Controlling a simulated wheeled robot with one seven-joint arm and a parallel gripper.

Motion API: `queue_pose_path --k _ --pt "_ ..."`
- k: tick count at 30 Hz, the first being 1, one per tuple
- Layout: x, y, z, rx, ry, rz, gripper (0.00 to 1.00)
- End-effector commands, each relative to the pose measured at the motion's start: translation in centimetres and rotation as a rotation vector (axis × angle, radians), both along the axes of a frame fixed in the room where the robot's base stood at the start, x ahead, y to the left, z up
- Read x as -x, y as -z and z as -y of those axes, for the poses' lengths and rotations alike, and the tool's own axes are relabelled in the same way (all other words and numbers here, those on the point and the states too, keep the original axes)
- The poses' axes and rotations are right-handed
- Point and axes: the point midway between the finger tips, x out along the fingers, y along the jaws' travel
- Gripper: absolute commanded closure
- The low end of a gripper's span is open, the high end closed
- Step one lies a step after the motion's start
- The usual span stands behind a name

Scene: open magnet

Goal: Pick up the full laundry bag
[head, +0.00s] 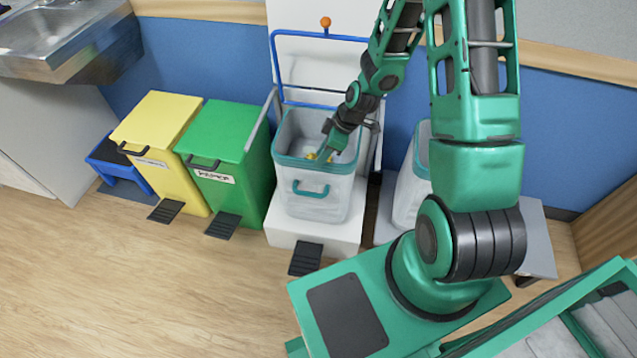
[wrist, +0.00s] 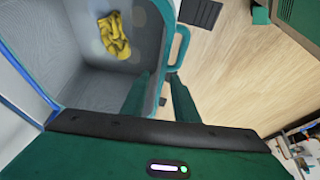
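A light grey laundry bag (head: 316,205) with a teal rim and a teal front handle stands upright in a white pedal stand. Inside it, a crumpled yellow cloth (wrist: 114,36) lies low with much bare lining around it. My gripper (head: 325,154) is over the bag's opening, toward its right side. In the wrist view, my gripper's two fingers (wrist: 160,88) are apart, near the rim beside the handle (wrist: 178,46). I cannot tell whether they touch the rim. A second similar bag (head: 409,190) stands to the right, partly hidden by my arm; its contents are not visible.
Green (head: 229,150) and yellow (head: 160,140) lidded pedal bins stand left of the bag. A blue frame (head: 275,62) with an orange knob rises behind it. A metal sink (head: 55,30) is far left. The wooden floor (head: 180,290) in front is clear.

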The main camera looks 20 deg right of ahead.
Motion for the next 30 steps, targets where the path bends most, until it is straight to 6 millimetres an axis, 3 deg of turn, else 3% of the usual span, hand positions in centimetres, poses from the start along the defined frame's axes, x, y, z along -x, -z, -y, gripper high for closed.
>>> queue_pose_path --k 4,14,24,30 --pt "-0.3 2.0 -0.7 0.000 0.000 -0.004 0.73" --pt "-0.8 3.9 -1.4 0.000 -0.001 -0.003 0.73" --pt "-1.5 7.7 -2.6 0.001 0.000 -0.004 0.73" --pt "-1.7 8.2 -2.8 0.001 0.001 -0.002 0.73"
